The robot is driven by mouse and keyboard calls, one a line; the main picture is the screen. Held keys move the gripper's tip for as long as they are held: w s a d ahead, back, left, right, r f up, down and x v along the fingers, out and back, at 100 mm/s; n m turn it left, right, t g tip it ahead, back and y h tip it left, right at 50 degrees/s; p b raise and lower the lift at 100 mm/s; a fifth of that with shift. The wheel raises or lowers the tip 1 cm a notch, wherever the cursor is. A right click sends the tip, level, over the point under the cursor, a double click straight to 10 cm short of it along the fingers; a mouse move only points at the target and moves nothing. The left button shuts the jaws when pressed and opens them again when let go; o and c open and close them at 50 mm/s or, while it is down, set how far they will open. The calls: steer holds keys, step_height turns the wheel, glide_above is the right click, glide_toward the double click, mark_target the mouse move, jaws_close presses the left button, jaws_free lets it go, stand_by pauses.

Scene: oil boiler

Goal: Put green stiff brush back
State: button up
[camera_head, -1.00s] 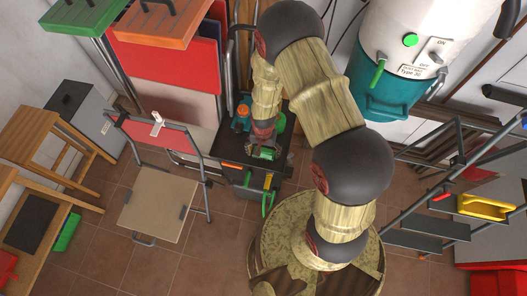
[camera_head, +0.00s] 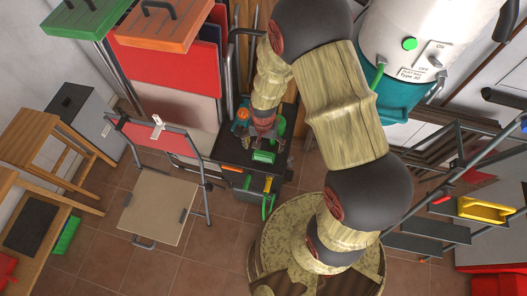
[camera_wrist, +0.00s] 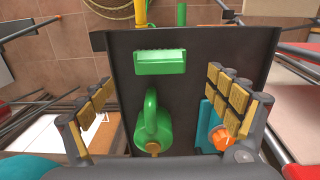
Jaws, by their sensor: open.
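The green brush (camera_head: 264,156) lies on the black top of a small cart (camera_head: 232,152). In the wrist view the brush (camera_wrist: 160,62) lies near the cart top's far edge, with a strip of bristles along its upper side. My gripper (camera_head: 265,141) is over the cart top, close to the brush. In the wrist view my gripper (camera_wrist: 159,82) is open, with its fingers wide apart to the left and right. Nothing is held between them, and the brush lies beyond the fingertips. A second green brush (camera_head: 67,233) is on the wooden bench at the left.
A green can with a handle (camera_wrist: 153,125) and a teal item with an orange knob (camera_wrist: 217,137) stand on the cart top near my gripper. A folding chair (camera_head: 157,207) stands left of the cart. A metal rack with a yellow bin (camera_head: 484,208) is at the right.

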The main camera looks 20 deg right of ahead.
step_height(320, 180, up, 4)
step_height(320, 180, up, 21)
steer(key=n+t, duration=0.3)
glide_above(263, 153)
steer(key=s+r+n+t, duration=0.2)
steer(key=s+r+n, duration=0.2)
steer(key=s+r, duration=1)
step_height(263, 153, up, 2)
steer(key=shift+s+r+t, duration=0.15)
steer(key=shift+r+t, duration=0.05)
steer(key=shift+t, duration=0.1)
steer(key=shift+d+f, duration=0.1)
steer(key=shift+f, duration=0.05)
step_height(263, 153, down, 16)
steer(key=b, duration=1.6)
steer(key=shift+f+b, duration=0.15)
steer(key=shift+b, duration=0.15)
